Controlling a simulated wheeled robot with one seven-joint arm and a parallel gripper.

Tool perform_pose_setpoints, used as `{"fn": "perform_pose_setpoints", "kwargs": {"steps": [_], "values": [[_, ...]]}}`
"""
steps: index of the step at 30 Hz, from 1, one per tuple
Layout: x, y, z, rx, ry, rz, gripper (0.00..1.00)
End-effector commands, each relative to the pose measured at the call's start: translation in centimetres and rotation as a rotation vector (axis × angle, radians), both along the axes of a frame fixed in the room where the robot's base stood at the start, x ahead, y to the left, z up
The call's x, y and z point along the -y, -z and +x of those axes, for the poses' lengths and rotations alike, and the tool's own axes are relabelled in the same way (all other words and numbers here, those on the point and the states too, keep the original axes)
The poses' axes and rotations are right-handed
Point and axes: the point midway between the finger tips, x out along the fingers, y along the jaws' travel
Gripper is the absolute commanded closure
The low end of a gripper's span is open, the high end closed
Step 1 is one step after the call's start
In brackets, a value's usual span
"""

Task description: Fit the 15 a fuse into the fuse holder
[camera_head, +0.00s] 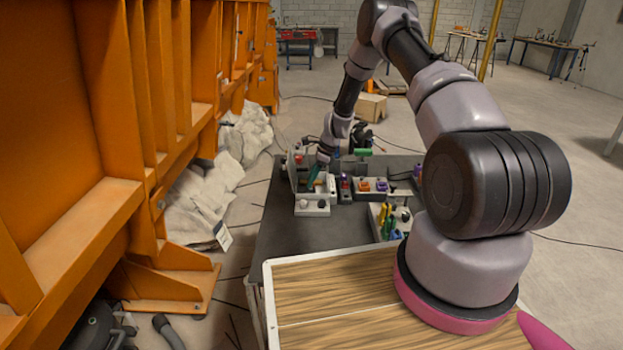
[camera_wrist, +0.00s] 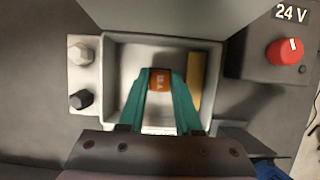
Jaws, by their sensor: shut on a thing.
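The 15 A fuse (camera_wrist: 160,79) is a small orange-brown block with a pale marking that reads upside down. My gripper (camera_wrist: 161,90) has teal fingers and is shut on it, one finger on each side. In the wrist view the fuse is over the inside of an open light-grey box (camera_wrist: 111,70), which seems to be the fuse holder. I cannot tell whether the fuse touches its floor. A yellow strip (camera_wrist: 194,80) lies along the box's right side. My fingers and palm hide the near part. In the head view my gripper (camera_head: 315,178) is at the grey box (camera_head: 312,209).
A raised grey panel (camera_wrist: 165,14) stands behind the box.

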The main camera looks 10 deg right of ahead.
Motion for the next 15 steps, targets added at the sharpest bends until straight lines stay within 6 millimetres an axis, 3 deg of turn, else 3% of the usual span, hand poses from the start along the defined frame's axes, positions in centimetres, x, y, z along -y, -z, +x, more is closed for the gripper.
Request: {"fn": "perform_pose_setpoints", "kwargs": {"steps": [8,9,10,11,15], "values": [[0.0,0.73,-0.05,-0.001,0.001,0.0,1.0],[-0.01,0.67,-0.03,0.0,0.001,0.0,0.52],[-0.01,0.67,-0.03,0.0,0.0,0.0,0.41],[-0.01,0.67,-0.03,0.0,0.0,0.0,0.32],[0.0,0.65,-0.03,0.0,0.0,0.0,0.32]]}}
